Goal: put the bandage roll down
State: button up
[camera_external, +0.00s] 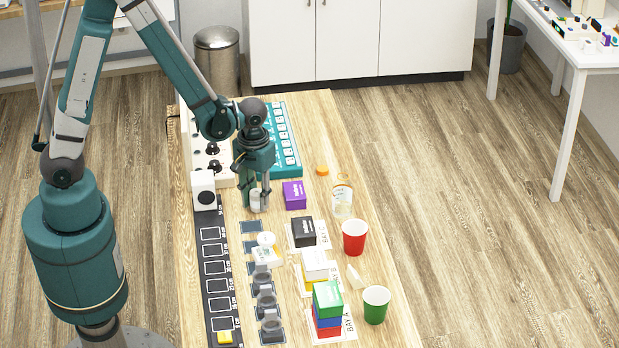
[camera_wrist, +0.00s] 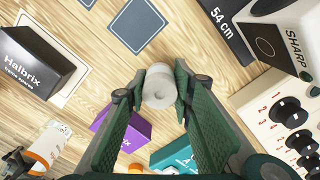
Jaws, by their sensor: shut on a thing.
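My gripper (camera_external: 256,204) is over the table, left of the purple box (camera_external: 295,195). It is shut on the white bandage roll (camera_external: 255,198), which sits upright between the fingertips. In the wrist view the roll (camera_wrist: 159,87) shows its round end with a small centre hole, with a finger on each side. I cannot tell whether its lower end touches the table. Dark square pads (camera_external: 249,227) lie in a column in front of the gripper. The nearest pads seen in the wrist view (camera_wrist: 138,24) are empty.
Grey round items (camera_external: 267,300) and white items (camera_external: 266,254) occupy pads farther down. Right are a black box (camera_external: 303,232), stacked boxes (camera_external: 328,299), a bottle (camera_external: 342,196), red cup (camera_external: 355,237) and green cup (camera_external: 376,304). A black ruler strip (camera_external: 216,270) runs left; a teal rack (camera_external: 285,140) stands behind.

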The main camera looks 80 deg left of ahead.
aim_at(256, 192)
jog(key=shift+f, duration=0.2)
jog(key=o, duration=0.8)
jog(key=shift+c, duration=0.2)
jog(key=shift+r, duration=0.2)
jog(key=shift+r+p, duration=1.3)
jog(key=shift+r, duration=4.7)
jog(key=shift+r, duration=0.15)
